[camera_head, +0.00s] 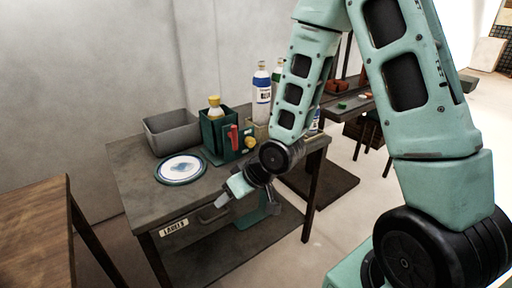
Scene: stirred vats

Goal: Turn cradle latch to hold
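A dark green cradle (212,148) stands on the grey table, holding a bottle with a yellow cap (214,108). A red lever (233,139), which looks like the cradle latch, stands nearly upright on its front right side. Yellow round parts (250,142) sit just right of the lever. My gripper (222,200) is in front of and below the cradle, near the table's front edge, apart from the lever. Its fingers are small and seen from behind, so I cannot tell whether they are open or shut. I see nothing held in it.
A grey bin (172,132) and a round plate-like dish (181,168) stand left of the cradle. A tall white-and-blue bottle (262,96) stands behind it. A drawer labelled LABELS (174,227) is under the tabletop. A brown table (30,215) stands at left.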

